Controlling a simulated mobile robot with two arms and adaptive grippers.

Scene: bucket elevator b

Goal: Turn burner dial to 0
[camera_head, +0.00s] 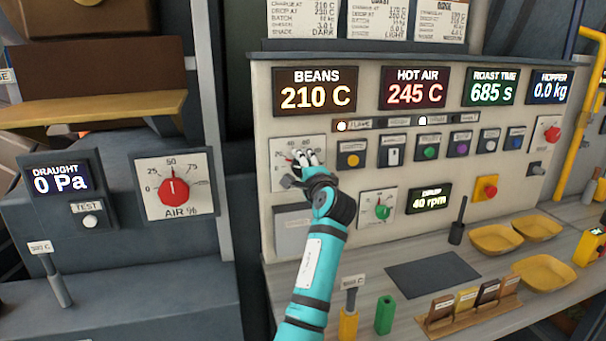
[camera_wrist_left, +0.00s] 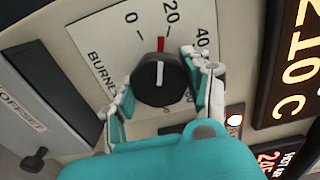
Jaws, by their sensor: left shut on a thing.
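The burner dial is a black knob (camera_wrist_left: 159,79) with a white line and a red pointer, on a white plate (camera_wrist_left: 98,38) marked 0, 20 and 40. In the left wrist view the red pointer stands between 0 and 20, nearer 20. My left gripper (camera_wrist_left: 163,92) is shut on the knob, with one finger on each side. In the head view my left gripper (camera_head: 303,160) is at the burner plate (camera_head: 282,158) and hides the knob and much of the scale. My right gripper is in neither view.
A green dial (camera_head: 382,211) sits right of my arm, below a row of buttons. An AIR % dial (camera_head: 174,191) is on the left cabinet. Yellow trays (camera_head: 492,239), a green block (camera_head: 384,315) and small cards stand on the counter. A grey box (camera_wrist_left: 32,106) sits beside the burner plate.

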